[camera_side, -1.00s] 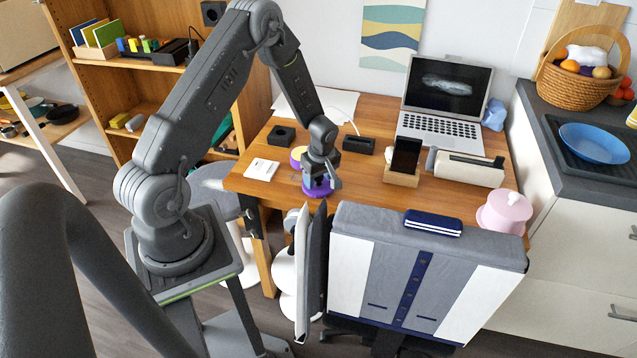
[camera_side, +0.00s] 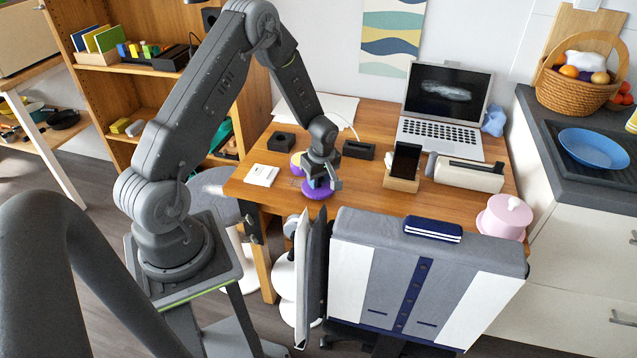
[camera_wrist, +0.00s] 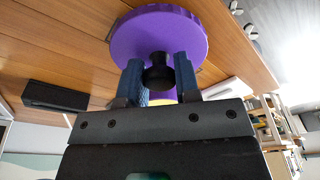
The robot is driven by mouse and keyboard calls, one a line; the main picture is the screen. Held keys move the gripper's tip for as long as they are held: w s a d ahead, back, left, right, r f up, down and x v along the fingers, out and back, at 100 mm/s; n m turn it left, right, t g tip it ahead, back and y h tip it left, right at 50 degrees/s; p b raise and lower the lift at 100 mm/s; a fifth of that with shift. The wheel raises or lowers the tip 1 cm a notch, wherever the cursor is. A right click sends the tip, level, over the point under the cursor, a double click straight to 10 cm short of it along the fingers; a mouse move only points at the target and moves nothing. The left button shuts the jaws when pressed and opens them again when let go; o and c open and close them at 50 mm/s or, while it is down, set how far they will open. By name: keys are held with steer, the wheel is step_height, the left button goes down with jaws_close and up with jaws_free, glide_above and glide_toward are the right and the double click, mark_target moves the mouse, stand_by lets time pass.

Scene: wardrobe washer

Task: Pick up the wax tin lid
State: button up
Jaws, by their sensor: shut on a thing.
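The wax tin lid is a round purple disc (camera_side: 313,193) with a ridged rim. In the wrist view the purple lid (camera_wrist: 150,40) shows a black knob (camera_wrist: 158,75) at its centre. My gripper (camera_side: 319,180) points down over the lid near the table's front left. In the wrist view the blue fingers of my gripper (camera_wrist: 161,80) stand on either side of the knob, shut on it. In the side view the fingers partly hide the lid and knob. I cannot tell whether the lid touches the table. A yellow round thing (camera_side: 296,158) sits just behind, partly hidden.
The wooden table (camera_side: 355,190) also holds a white card (camera_side: 262,175), a black block (camera_side: 281,142), a phone on a stand (camera_side: 404,165), a laptop (camera_side: 440,115) and a pink container (camera_side: 504,215). A grey padded board (camera_side: 385,250) stands at the front edge.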

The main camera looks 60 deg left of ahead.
steer(key=r, duration=0.3)
steer(key=shift+s+a+r, duration=0.1)
steer(key=shift+s+a, duration=0.2)
steer(key=shift+s, duration=0.05)
steer(key=s+a+r, duration=0.6)
steer(key=s, duration=0.3)
steer(key=shift+r, duration=0.15)
steer(key=w+a, duration=0.1)
steer(key=w, duration=0.2)
steer(key=w+a+f, duration=0.1)
steer(key=w+a, duration=0.1)
steer(key=w, duration=0.2)
steer(key=w+a, duration=0.2)
steer(key=w, duration=0.1)
steer(key=shift+w+a+f, duration=0.1)
steer(key=shift+w+f, duration=0.2)
steer(key=shift+w, duration=0.05)
steer(key=shift+f, duration=1.2)
steer(key=shift+f, duration=0.15)
steer(key=shift+f, duration=1.2)
steer(key=shift+f, duration=0.75)
